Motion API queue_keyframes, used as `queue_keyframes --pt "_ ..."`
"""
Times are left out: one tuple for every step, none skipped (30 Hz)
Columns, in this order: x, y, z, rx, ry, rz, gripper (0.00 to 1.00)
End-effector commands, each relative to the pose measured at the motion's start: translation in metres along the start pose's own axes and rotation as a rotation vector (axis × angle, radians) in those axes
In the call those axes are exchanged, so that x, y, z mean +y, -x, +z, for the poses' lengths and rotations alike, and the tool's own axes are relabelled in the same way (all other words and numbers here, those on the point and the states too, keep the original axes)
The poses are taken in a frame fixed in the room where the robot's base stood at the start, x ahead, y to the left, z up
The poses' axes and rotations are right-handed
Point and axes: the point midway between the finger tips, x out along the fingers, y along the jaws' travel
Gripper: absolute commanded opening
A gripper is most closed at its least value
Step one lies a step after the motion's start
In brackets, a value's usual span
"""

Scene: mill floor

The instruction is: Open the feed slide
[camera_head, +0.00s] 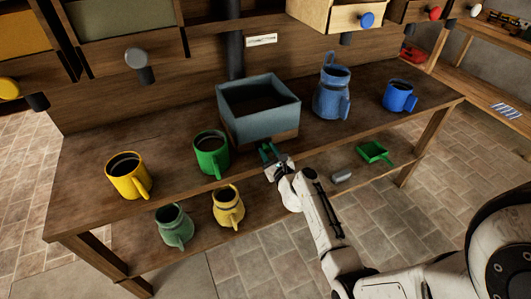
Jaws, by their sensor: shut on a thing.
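A blue-grey open-topped box (258,108), dark inside, stands on the wooden bench in the middle of the view. A brownish lower part (287,136) shows under its front edge. My gripper (267,153) is low at the front of this box, near the bench's front edge. It is shut on a small part there, which I take to be the feed slide's handle. The fingers and wrist hide most of that part, and how far the slide stands out cannot be told.
A yellow mug (127,177) and green mug (210,154) stand left of the box; a blue jug (332,91) and blue mug (399,96) right. A lower shelf holds a green jug (174,226), yellow jug (228,207) and green scoop (374,152). Drawers overhang above.

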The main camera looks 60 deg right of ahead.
Motion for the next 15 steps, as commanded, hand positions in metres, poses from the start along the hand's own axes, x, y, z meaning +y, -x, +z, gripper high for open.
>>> queue_keyframes --pt "-0.013 0.000 -0.002 0.001 0.001 -0.006 0.00" --pt "-0.020 0.000 -0.004 0.002 0.001 -0.007 0.00" --pt "-0.029 0.000 -0.007 0.002 0.000 -0.007 0.00" --pt "-0.035 0.000 -0.008 0.001 0.001 -0.006 0.00" --pt "-0.041 -0.001 -0.010 0.001 0.002 -0.006 0.00" --pt "-0.047 -0.001 -0.012 0.000 0.000 -0.005 0.00" --pt "-0.051 0.000 -0.013 0.001 0.001 -0.004 0.00" --pt "-0.056 0.000 -0.015 0.002 0.001 -0.005 0.00" --pt "-0.059 0.000 -0.016 0.001 0.000 -0.004 0.00" --pt "-0.061 0.000 -0.016 0.001 0.000 -0.003 0.00" --pt "-0.062 0.000 -0.016 0.002 0.000 -0.002 0.00" --pt "-0.063 0.000 -0.017 0.002 0.000 -0.002 0.00" --pt "-0.063 0.000 -0.017 0.002 0.000 -0.002 0.00" --pt "-0.063 0.000 -0.017 0.002 0.000 -0.002 0.00" --pt "-0.063 0.000 -0.017 0.002 0.000 -0.002 0.00"
